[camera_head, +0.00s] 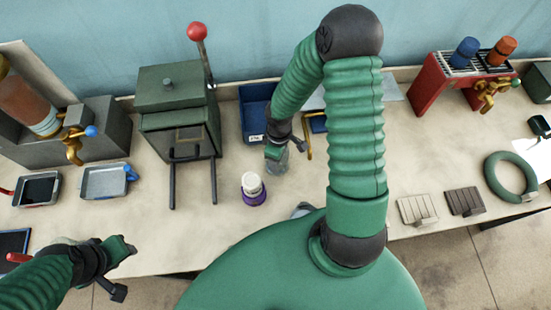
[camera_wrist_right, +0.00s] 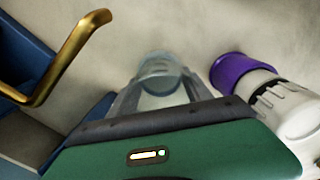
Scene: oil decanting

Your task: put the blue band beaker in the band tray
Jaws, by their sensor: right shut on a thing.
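A clear glass beaker (camera_head: 277,164) is between the fingers of my right gripper (camera_head: 277,148), over the middle of the bench. In the right wrist view the beaker (camera_wrist_right: 160,78) shows a bluish band, and the fingers close on its sides. I cannot tell whether its base touches the bench. A grey tray with a blue clip (camera_head: 101,184) lies at left, and a dark tray with a red handle (camera_head: 38,191) lies beside it; I cannot tell which is the band tray. My left gripper (camera_head: 126,269) is open and empty at the front left.
A white and purple container (camera_head: 253,189) stands just in front of the beaker. A blue bin (camera_head: 254,112) is behind it, near a brass hook (camera_wrist_right: 68,58). A green press (camera_head: 175,110) with long bars stands between the beaker and the left trays.

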